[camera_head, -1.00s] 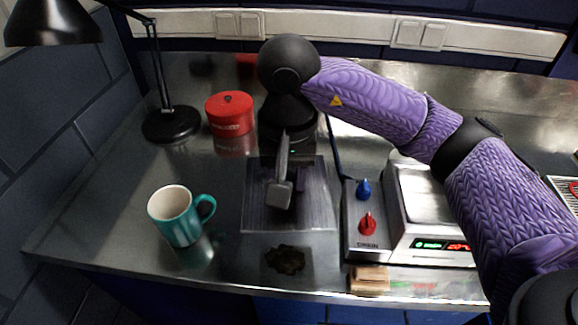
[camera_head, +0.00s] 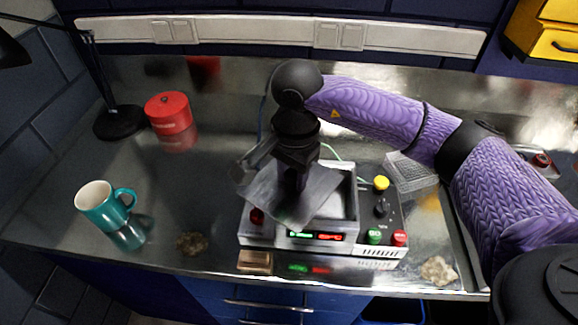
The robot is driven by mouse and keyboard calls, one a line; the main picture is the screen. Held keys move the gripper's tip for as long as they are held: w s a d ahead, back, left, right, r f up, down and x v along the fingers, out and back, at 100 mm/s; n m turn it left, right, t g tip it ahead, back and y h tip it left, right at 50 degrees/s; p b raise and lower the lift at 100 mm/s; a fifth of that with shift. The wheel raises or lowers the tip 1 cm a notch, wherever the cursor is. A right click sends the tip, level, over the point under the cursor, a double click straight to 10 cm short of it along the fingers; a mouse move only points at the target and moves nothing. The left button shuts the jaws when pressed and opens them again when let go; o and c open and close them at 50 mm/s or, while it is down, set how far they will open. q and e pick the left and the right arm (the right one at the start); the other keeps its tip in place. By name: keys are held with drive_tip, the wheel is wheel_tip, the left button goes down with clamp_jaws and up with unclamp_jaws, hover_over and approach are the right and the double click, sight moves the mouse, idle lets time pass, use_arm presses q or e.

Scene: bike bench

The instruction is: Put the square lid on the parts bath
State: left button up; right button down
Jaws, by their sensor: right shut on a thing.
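The square lid (camera_head: 315,200) is a grey metal plate. My right gripper (camera_head: 293,185) is shut on it from above and holds it turned askew over the parts bath. The parts bath (camera_head: 345,222) is a grey metal box with an open top and a lit green and red display on its front. The lid covers the left part of its opening; the right part shows open. Whether the lid touches the rim is hard to tell. The fingertips are largely hidden by the dark gripper body. My left gripper is not in view.
A control box (camera_head: 385,213) with coloured knobs stands right of the bath, and a wire basket (camera_head: 410,172) behind it. A teal mug (camera_head: 103,207), red tin (camera_head: 169,112) and black lamp base (camera_head: 119,122) stand left. A small wooden block (camera_head: 255,260) lies in front.

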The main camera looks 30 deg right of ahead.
sight(321, 173)
drive_tip(key=d+m+p, duration=0.1)
drive_tip(key=m+p, duration=0.1)
drive_tip(key=m, duration=0.1)
drive_tip(key=d+m+p, duration=0.2)
drive_tip(key=m, duration=0.2)
drive_tip(key=d+m+p, duration=0.1)
drive_tip(key=d+m, duration=0.1)
drive_tip(key=m, duration=0.1)
drive_tip(key=shift+w+p, duration=0.1)
drive_tip(key=shift+p, duration=0.3)
drive_tip(key=shift+d+f+m, duration=0.15)
drive_tip(key=shift+d+m, duration=0.1)
drive_tip(key=shift+m, duration=0.55)
drive_tip(key=shift+d+f, duration=0.1)
drive_tip(key=shift+f, duration=0.15)
wheel_tip(321, 173, down, 3)
drive_tip(key=shift+r+b, duration=0.15)
drive_tip(key=shift+b, duration=0.9)
drive_tip(key=shift+f+b, duration=0.5)
drive_tip(key=shift+b, duration=0.05)
